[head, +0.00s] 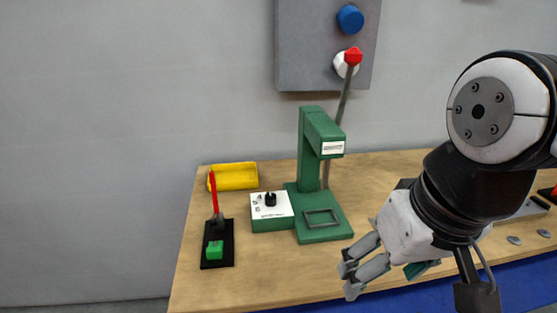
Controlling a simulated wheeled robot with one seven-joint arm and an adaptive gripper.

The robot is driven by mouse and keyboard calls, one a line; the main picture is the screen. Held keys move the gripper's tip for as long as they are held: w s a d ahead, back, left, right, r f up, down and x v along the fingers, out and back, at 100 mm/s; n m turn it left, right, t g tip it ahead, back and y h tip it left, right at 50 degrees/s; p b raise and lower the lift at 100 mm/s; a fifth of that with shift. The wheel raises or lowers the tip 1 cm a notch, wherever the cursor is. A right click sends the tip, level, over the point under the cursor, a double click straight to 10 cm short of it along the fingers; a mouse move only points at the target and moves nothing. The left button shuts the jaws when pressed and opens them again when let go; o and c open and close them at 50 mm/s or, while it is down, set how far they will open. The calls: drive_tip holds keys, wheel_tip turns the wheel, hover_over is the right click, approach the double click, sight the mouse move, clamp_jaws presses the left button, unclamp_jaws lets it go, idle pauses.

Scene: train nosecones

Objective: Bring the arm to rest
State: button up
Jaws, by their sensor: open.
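My gripper (351,274) is in the head view at the lower right of the middle. It hangs over the front part of the wooden bench, with its fingers pointing left and down. The fingers are apart and nothing shows between them. My arm reaches in from the right edge and hides part of the bench behind it.
A green press-like stand (323,165) and a white-topped green dial box (271,211) stand on the wooden bench (270,279). To the left are a yellow tray (234,177) and a black base with a red lever (214,196). A grey wall panel (307,45) hangs behind.

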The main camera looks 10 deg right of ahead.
drive_tip(key=shift+s+d+r+n+t, duration=0.1)
drive_tip(key=shift+s+d+n+t, duration=0.2)
drive_tip(key=shift+s+d, duration=0.15)
drive_tip(key=shift+r, duration=0.1)
wheel_tip(320, 180, up, 2)
drive_tip(key=shift+r+t+p, duration=0.25)
drive_tip(key=shift+t+p, duration=0.05)
drive_tip(key=shift+p, duration=0.75)
drive_tip(key=shift+c, duration=0.3)
